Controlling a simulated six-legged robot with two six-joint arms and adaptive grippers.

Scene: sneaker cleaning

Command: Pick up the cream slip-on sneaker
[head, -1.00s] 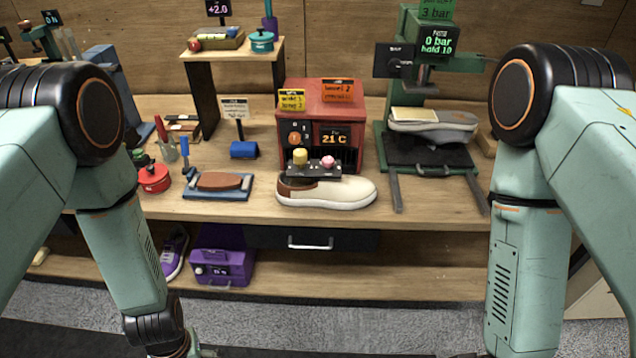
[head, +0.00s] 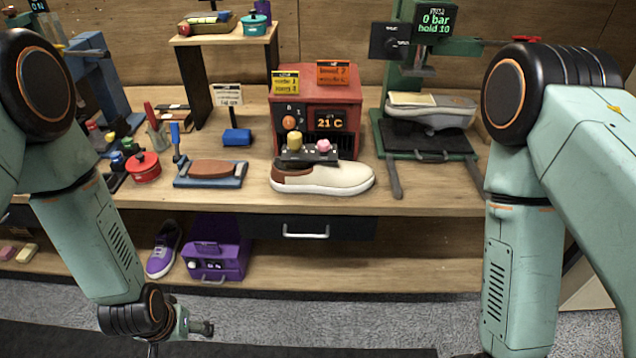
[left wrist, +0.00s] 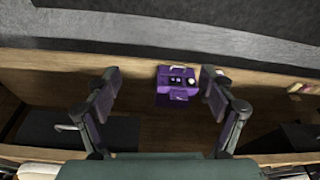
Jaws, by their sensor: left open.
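The cream slip-on sneaker (head: 345,180) lies on the workbench, in front of the red heater box (head: 335,95). It has a brown heel part at its left end and a white sole, with its toe to the right. A black panel with a yellow and a pink knob (head: 310,150) hides some of its upper edge. My left gripper (head: 203,328) is low in front of the bench, left of and well below the sneaker. In the left wrist view its two fingers (left wrist: 160,78) are spread apart with nothing between them. My right gripper is below the picture.
The bench edge and a drawer (head: 305,230) lie below the sneaker. A purple box (head: 215,255) and purple sneaker (head: 163,250) stand on the lower shelf.

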